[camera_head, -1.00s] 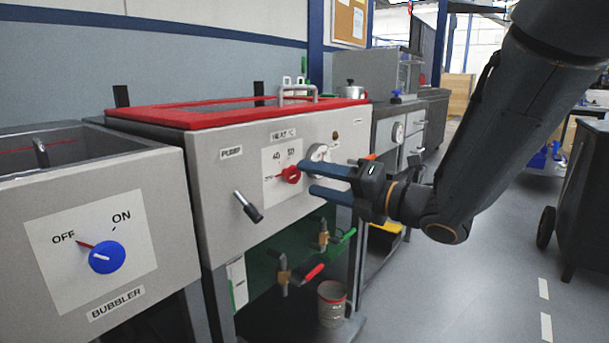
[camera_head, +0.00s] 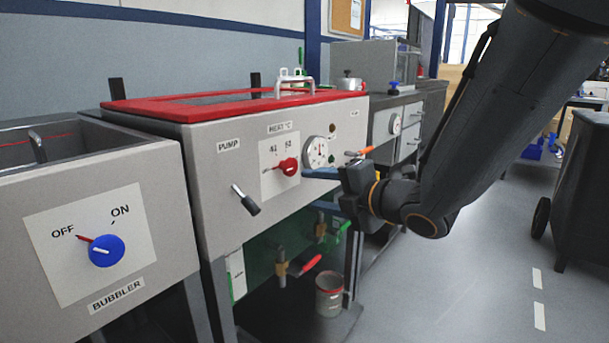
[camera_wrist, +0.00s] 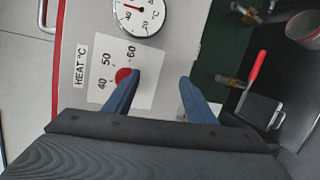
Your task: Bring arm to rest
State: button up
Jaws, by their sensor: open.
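My gripper (camera_head: 318,190) is open, its blue fingers pointing left in front of the grey panel (camera_head: 215,185) of the red-topped tank. In the wrist view my gripper (camera_wrist: 158,82) shows two spread fingers with nothing between them. The red heat knob (camera_head: 288,166) sits just left of the upper finger in the head view. In the wrist view the knob (camera_wrist: 123,74) is partly covered by the left finger; I cannot tell whether they touch. My dark arm reaches in from the upper right.
A round gauge (camera_head: 317,152) sits beside the knob. A black pump lever (camera_head: 246,200) is on the panel's left. The blue bubbler knob (camera_head: 106,250) points at OFF. Below are a red-handled valve (camera_head: 300,265) and a can (camera_head: 329,295).

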jog(key=s+a+f+m+g+h, duration=0.2)
jog(key=s+f+m+g+h, duration=0.2)
jog(key=s+f+m, duration=0.4)
jog(key=s+a+f+m+g+h, duration=0.25)
jog(key=s+f+m+g, duration=0.2)
jog(key=s+m, duration=0.5)
jog(key=s+a+f+m+g+h, duration=0.1)
jog(key=s+f+m+g+h, duration=0.2)
jog(key=s, duration=1)
jog(key=d+r+m+p, duration=0.3)
jog(key=d+r+p, duration=0.7)
jog(key=r+p, duration=0.4)
jog(key=d+r+m+p, duration=0.4)
jog(key=d+r+p, duration=0.6)
jog(key=p, duration=0.7)
jog(key=shift+s+d+r, duration=0.2)
jog(key=shift+d+r, duration=0.15)
jog(key=shift+r, duration=1.55)
jog(key=shift+g, duration=0.25)
